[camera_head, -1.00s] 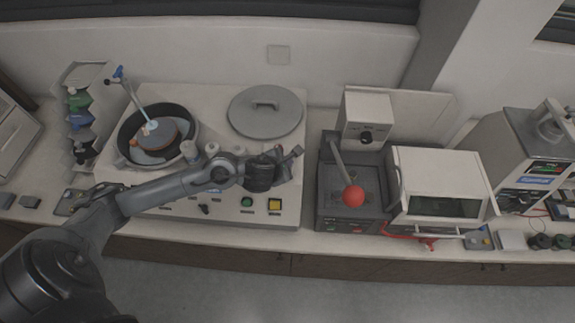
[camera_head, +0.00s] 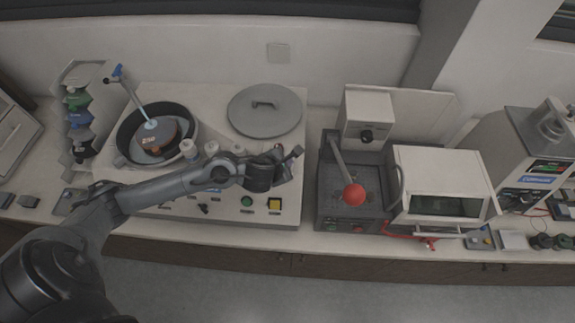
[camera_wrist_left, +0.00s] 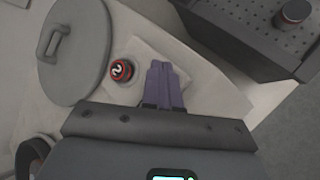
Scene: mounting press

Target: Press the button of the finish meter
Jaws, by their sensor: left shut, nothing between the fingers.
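My left gripper (camera_head: 288,159) is shut and empty. It is above the right part of the white polishing machine, near the round grey lid. In the left wrist view its closed fingers (camera_wrist_left: 164,72) are over a pale square surface, beside a small round black item with a red rim and a white mark (camera_wrist_left: 122,70). No object is clearly recognisable as the finish meter. Small flat devices lie on the bench at the far left (camera_head: 70,202) and right (camera_head: 480,237), too small to identify. My right gripper is not in view.
The polishing machine (camera_head: 285,215) carries a bowl (camera_head: 190,125), a lid (camera_head: 264,112) and front buttons. Right of it stand the dark press with a red-knobbed lever (camera_head: 353,194) and a white oven-like box (camera_head: 445,175). A bottle rack (camera_head: 78,120) stands left.

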